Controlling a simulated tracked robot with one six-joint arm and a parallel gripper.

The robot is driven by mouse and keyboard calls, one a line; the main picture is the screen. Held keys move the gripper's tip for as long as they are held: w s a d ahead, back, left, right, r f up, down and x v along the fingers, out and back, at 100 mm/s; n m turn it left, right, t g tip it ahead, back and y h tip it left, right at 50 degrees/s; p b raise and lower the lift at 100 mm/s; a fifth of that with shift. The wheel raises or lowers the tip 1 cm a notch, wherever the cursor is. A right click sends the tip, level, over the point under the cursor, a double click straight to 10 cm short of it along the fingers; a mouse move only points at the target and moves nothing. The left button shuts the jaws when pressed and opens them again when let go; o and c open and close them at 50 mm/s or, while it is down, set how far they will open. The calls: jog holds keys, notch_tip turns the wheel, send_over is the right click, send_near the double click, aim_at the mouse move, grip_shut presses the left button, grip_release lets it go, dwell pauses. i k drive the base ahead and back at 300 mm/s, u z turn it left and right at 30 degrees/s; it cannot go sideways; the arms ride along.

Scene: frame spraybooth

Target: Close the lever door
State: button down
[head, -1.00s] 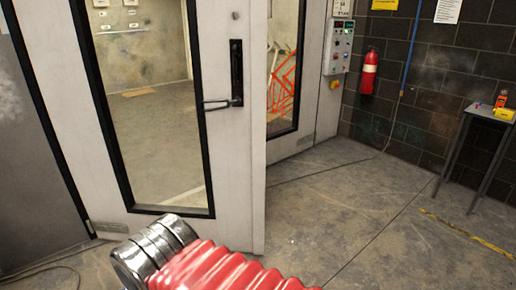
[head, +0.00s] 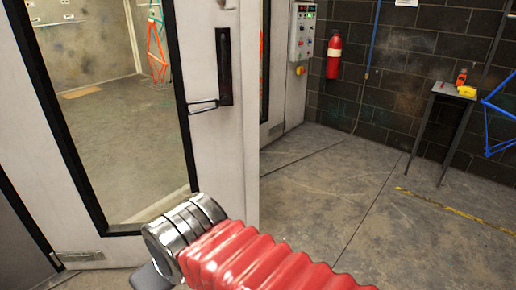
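The lever door (head: 216,120) is a white panel with a tall black-framed window, at the left of the head view. It stands ajar; its free edge (head: 250,110) faces me, apart from the frame behind it. A dark handle plate (head: 224,66) with a thin metal lever (head: 203,106) is near that edge. The lever points left and lies about level. My arm, with red bellows and metal rings, crosses the bottom of the view in front of the door's lower part. I cannot tell whether the arm touches the door.
A control panel (head: 302,32) and red fire extinguisher (head: 334,56) are on the wall behind. A small table (head: 450,92) with a yellow item (head: 466,91) stands at right, beside a blue frame (head: 498,118). The concrete floor (head: 350,205) right of the door is clear.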

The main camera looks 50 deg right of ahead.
aim_at(214, 47)
jog(key=z, duration=0.15)
jog(key=i, duration=0.85)
